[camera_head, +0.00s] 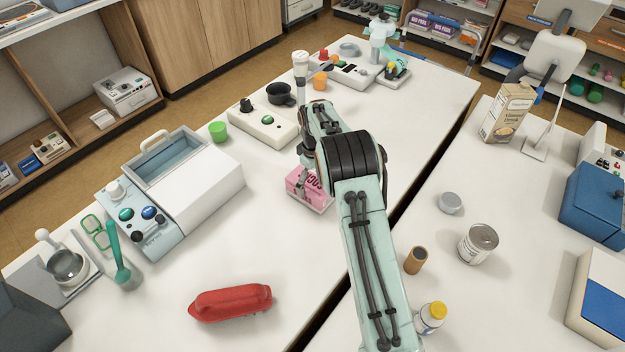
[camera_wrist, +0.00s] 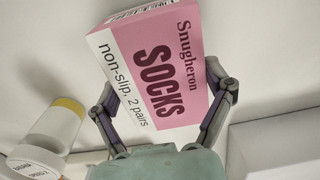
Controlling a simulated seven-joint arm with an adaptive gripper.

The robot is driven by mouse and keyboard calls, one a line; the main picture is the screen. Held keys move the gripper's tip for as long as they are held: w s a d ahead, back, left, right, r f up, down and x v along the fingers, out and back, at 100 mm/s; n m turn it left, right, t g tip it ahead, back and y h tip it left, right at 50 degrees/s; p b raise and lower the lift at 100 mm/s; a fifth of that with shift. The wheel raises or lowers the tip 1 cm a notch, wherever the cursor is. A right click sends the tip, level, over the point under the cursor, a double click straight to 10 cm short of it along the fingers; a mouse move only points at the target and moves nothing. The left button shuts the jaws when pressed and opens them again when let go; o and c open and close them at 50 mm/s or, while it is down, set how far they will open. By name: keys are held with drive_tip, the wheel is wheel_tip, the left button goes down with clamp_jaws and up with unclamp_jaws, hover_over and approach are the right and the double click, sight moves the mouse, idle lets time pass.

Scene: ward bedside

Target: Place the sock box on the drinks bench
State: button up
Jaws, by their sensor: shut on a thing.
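The pink and white sock box (camera_head: 308,190) is near the right edge of the left bench (camera_head: 330,245) in the head view, partly hidden by my arm. In the wrist view, the box (camera_wrist: 160,70) shows "Snugheron SOCKS" and "non-slip, 2 pairs" and is tilted in the picture. My gripper (camera_wrist: 163,106) is shut on the box, one finger on each side. In the head view my gripper (camera_head: 306,177) is mostly hidden behind the wrist. I cannot tell whether the box touches the bench. A drink carton (camera_head: 508,113) stands on the right bench (camera_head: 455,160).
A dark gap separates the benches. The right bench also holds a tin (camera_head: 478,244), grey lid (camera_head: 451,202), brown tube (camera_head: 415,260) and yellow-capped bottle (camera_head: 430,317). On the left bench are a white-lidded machine (camera_head: 190,185), red pouch (camera_head: 230,302) and green cup (camera_head: 218,131).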

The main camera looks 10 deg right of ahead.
sight(313, 179)
drive_tip(key=o, duration=1)
drive_tip(key=shift+f, duration=0.1)
drive_tip(key=shift+o, duration=0.2)
wheel_tip(313, 179, up, 12)
drive_tip(key=r, duration=0.1)
drive_tip(key=s+d+r+m, duration=0.1)
drive_tip(key=s+r+m, duration=0.1)
drive_tip(key=s+r, duration=0.35)
drive_tip(key=s+r+m, duration=0.2)
drive_tip(key=s+r, duration=0.2)
drive_tip(key=s, duration=0.7)
drive_tip(key=s+f+m, duration=0.2)
drive_tip(key=s, duration=0.8)
drive_tip(key=s+d+f+m, duration=0.1)
drive_tip(key=s+f, duration=0.1)
drive_tip(key=s, duration=0.9)
drive_tip(key=shift+f+m+y, duration=0.35)
drive_tip(key=shift+m+y, duration=0.05)
